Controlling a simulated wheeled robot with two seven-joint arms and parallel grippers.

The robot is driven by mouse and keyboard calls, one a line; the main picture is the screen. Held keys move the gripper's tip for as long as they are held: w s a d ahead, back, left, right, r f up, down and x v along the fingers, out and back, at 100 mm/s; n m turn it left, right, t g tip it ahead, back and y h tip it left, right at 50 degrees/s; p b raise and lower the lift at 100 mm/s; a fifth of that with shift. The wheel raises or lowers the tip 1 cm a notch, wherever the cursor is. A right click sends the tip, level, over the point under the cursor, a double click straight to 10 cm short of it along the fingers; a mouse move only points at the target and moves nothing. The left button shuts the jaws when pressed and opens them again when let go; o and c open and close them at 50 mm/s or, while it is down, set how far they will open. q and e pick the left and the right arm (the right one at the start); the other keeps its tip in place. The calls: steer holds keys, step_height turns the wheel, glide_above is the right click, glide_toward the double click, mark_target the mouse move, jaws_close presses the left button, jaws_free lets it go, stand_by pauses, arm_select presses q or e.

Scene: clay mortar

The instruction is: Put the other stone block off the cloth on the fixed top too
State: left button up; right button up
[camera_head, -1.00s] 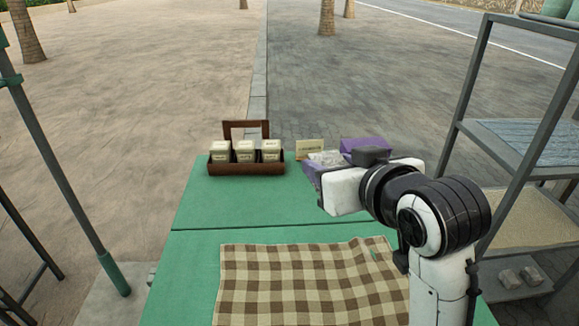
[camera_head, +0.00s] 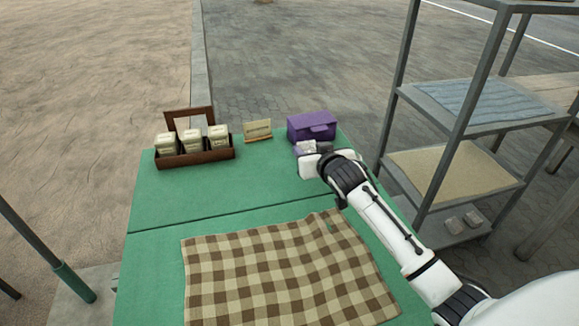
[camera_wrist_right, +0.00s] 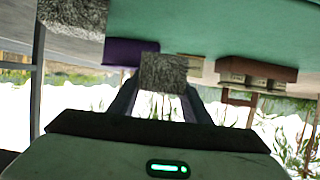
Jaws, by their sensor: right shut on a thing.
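My right gripper (camera_head: 308,157) is over the far right of the green table's far part (camera_head: 255,190), just in front of the purple box. It is shut on a grey speckled stone block (camera_wrist_right: 164,72), seen between the fingertips in the right wrist view. Whether the held block touches the table, I cannot tell. A second grey stone block (camera_wrist_right: 75,12) shows at the top left of the wrist view, by the table's edge; my arm seems to hide it in the head view. The checked brown cloth (camera_head: 270,270) lies on the near part, with no block visible on it. My left gripper is out of view.
A purple box (camera_head: 312,127) stands close behind the gripper. A small sign (camera_head: 258,129) and a brown tray (camera_head: 195,158) with white containers stand to its left. A metal shelf rack (camera_head: 445,150) is right of the table, with small grey blocks (camera_head: 462,221) on its bottom shelf.

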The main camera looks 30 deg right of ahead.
step_height(320, 180, down, 2)
steer(key=shift+f, duration=0.25)
step_height(320, 180, down, 3)
steer(key=shift+f+b, duration=0.15)
steer(key=shift+b, duration=0.45)
steer(key=shift+f, duration=0.1)
steer(key=shift+f, duration=0.15)
steer(key=o, duration=1.4)
